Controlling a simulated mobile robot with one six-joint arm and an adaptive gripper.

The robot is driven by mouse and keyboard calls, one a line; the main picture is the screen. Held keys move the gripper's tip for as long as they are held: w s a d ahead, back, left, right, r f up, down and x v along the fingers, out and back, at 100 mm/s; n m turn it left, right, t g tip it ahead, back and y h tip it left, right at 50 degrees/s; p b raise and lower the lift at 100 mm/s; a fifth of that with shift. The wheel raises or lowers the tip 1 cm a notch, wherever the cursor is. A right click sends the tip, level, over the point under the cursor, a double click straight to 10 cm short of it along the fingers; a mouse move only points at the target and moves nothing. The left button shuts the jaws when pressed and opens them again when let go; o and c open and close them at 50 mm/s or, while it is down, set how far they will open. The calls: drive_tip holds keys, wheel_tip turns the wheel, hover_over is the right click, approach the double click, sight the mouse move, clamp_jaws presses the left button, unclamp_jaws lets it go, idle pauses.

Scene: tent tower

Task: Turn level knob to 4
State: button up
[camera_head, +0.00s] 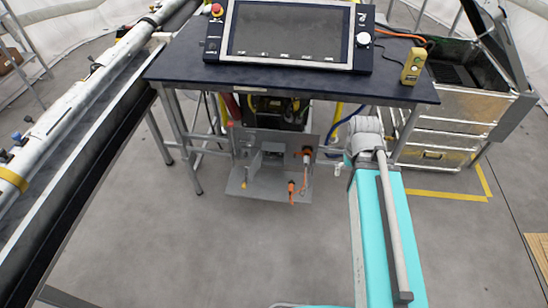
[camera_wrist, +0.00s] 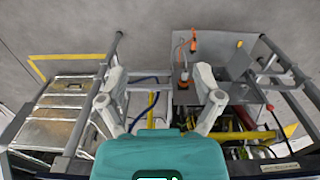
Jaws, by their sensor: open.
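A control panel (camera_head: 290,36) with a dark screen lies on the dark table. It has a red button (camera_head: 217,9) at its upper left and a round white knob (camera_head: 363,39) on its right side. No level markings are legible, and I cannot tell which control is the level knob. My teal arm reaches toward the table's right front, below the panel. In the wrist view my gripper (camera_wrist: 161,76) has its two pale fingers spread wide, with nothing between them. The panel's controls do not show in the wrist view.
The table (camera_head: 180,65) carries a yellow handheld device (camera_head: 413,66) at its right end. Below it stands a grey metal fixture (camera_head: 240,183) with orange connectors (camera_wrist: 193,38). A metal drawer unit (camera_head: 440,140) is at the right and a long pipe rig (camera_head: 70,110) at the left. The front floor is clear.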

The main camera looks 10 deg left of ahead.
drive_tip(key=w+a+f+n+t+h+b, duration=0.2)
drive_tip(key=w+a+f+n+t+b, duration=0.1)
drive_tip(key=w+f+n+b, duration=0.9)
drive_tip(key=n+t+y+b, duration=0.1)
drive_tip(key=n+t+b, duration=0.9)
drive_tip(key=n+b, duration=2.15)
approach(273, 157)
drive_tip(key=shift+s+r+m+b, duration=0.2)
drive_tip(key=shift+s+m+b, duration=0.35)
drive_tip(key=shift+m+b, duration=0.55)
drive_tip(key=shift+s+r+m+b, duration=0.2)
drive_tip(key=shift+s+m+b, duration=0.3)
drive_tip(key=shift+m+b, duration=0.5)
drive_tip(key=shift+s+r+m+b, duration=0.2)
drive_tip(key=shift+s+m+b, duration=0.35)
drive_tip(key=shift+m+b, duration=0.55)
drive_tip(key=b+x, duration=0.5)
drive_tip(key=x, duration=0.9)
drive_tip(key=shift+a+r, duration=0.1)
drive_tip(key=shift+r, duration=0.1)
